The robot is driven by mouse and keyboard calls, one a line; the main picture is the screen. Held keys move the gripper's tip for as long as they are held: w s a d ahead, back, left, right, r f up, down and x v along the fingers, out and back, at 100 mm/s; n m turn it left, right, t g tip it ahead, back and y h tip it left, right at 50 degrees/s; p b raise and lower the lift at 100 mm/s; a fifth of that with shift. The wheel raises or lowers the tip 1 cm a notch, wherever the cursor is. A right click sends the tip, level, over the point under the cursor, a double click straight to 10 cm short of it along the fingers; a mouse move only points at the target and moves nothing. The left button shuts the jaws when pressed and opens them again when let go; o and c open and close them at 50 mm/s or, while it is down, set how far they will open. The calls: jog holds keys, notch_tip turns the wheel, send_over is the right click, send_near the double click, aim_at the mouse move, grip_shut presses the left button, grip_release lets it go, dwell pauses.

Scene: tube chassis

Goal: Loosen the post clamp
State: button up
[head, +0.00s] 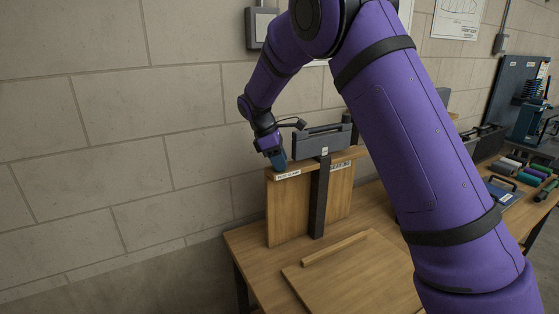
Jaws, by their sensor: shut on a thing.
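My gripper (276,151) reaches down to the left end of the wooden stand's top. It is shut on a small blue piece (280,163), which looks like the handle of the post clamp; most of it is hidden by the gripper. A white label (287,174) sits on the top edge just below it, its print too small to read surely. A dark upright post (319,200) runs down the front of the wooden panel (286,212). A grey block-like fixture (318,141) lies across the top, right of my gripper.
The wooden bench has a flat board (350,278) with a raised strip (334,248) in front of the stand. My purple arm covers the middle right. Coloured cylinders (530,172) and a blue tray (498,192) lie at the far right. A block wall stands close behind.

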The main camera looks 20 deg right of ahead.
jog(key=shift+n+t, duration=0.5)
jog(key=shift+n, duration=0.7)
jog(key=o, duration=0.6)
jog(key=shift+o, duration=0.2)
jog(key=shift+r, duration=0.1)
jog(key=v, duration=1)
jog(key=shift+a+r, duration=0.2)
jog(key=shift+r, duration=0.05)
